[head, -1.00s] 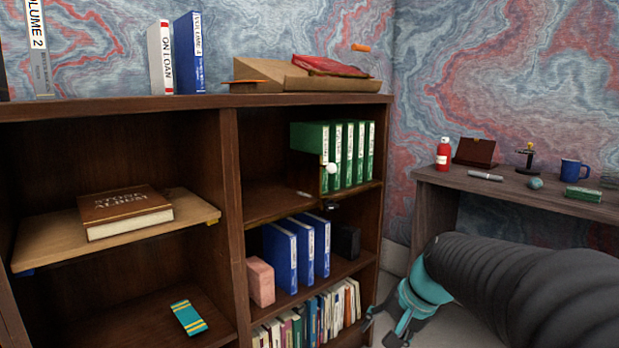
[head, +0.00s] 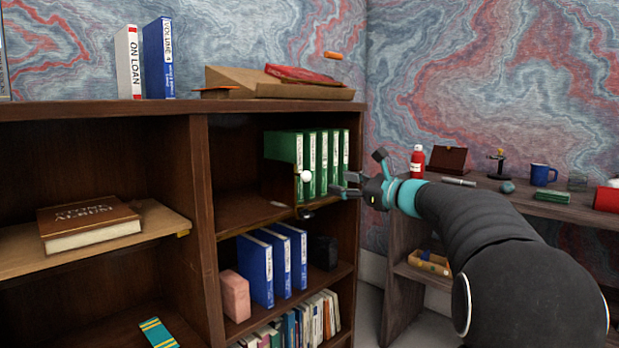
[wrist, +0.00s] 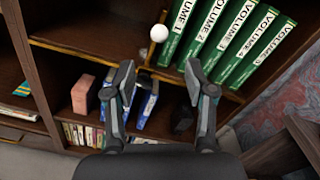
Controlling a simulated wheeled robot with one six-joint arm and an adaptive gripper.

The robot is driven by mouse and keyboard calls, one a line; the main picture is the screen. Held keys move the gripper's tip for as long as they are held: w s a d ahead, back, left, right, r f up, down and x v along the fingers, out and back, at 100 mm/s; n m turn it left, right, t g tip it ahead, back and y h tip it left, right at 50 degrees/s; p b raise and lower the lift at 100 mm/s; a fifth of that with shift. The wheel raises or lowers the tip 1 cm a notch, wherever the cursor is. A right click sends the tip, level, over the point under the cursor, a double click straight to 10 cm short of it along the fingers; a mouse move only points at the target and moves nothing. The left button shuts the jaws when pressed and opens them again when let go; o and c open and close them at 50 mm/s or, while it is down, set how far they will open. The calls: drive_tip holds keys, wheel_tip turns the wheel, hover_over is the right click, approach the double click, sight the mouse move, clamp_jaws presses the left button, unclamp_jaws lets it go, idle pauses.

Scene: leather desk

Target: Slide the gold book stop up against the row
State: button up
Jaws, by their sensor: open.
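The gold book stop (head: 299,190) stands on the upper right shelf of the bookcase, with a white ball knob (head: 306,176) on it. It also shows in the wrist view (wrist: 151,52), just beyond my fingertips. The row of green volumes (head: 322,160) stands upright to the right of the stop; in the wrist view the row (wrist: 228,45) leans with the tilted picture. I cannot tell whether stop and row touch. My gripper (head: 345,184) is open and empty in front of the shelf; in the wrist view its fingers (wrist: 160,78) are spread below the knob.
Blue binders (head: 272,265), a pink block (head: 234,295) and a dark box (head: 323,252) stand on the shelf below. An upright divider (head: 200,210) bounds the bay on the left.

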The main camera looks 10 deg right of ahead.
sight(310, 177)
drive_tip(key=x, duration=1.3)
drive_tip(key=shift+w, duration=0.1)
clamp_jaws()
